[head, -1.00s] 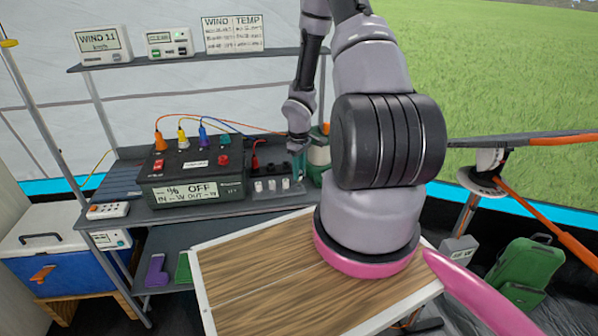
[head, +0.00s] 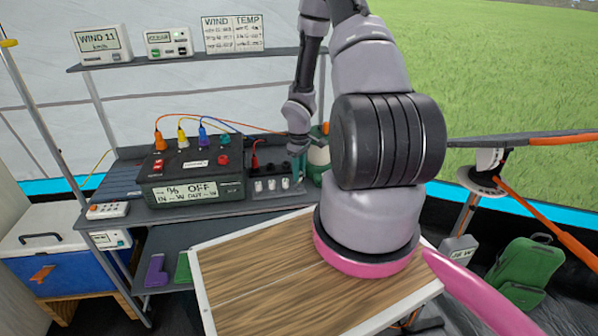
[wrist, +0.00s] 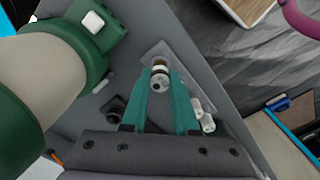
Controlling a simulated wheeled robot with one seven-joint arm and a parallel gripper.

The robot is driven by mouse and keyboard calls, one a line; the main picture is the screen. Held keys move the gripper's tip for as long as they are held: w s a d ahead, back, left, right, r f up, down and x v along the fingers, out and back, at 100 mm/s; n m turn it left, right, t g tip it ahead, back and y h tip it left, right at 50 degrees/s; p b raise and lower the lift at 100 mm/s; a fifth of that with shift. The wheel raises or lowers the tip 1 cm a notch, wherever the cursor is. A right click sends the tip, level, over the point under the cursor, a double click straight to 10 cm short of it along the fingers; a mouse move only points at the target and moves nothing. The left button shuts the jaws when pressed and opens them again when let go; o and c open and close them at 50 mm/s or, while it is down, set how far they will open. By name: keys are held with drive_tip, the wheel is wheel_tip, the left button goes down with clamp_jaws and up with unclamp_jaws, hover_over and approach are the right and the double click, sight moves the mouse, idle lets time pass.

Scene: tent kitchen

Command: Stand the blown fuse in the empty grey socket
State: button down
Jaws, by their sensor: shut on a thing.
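In the wrist view, my gripper (wrist: 162,76) has its teal fingers closed around a pale fuse (wrist: 159,83) with a round metal end. The fuse is seen nearly end-on, over a light grey square mount (wrist: 152,52) on the shelf. I cannot tell whether its lower end touches or sits in that socket. In the head view, my gripper (head: 298,168) is at the right end of the fuse row, and the held fuse is hard to make out. White fuses (head: 271,184) stand in a row to its left; some also show in the wrist view (wrist: 207,124).
A black power box (head: 195,172) with coloured plugs stands left of the fuses. A white and green canister (head: 318,155) stands close on the right of my gripper; it fills the wrist view's left side (wrist: 35,125). A wooden table (head: 270,285) lies in front.

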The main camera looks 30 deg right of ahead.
drive_tip(key=shift+f, duration=1.3)
drive_tip(key=c, duration=0.6)
unclamp_jaws()
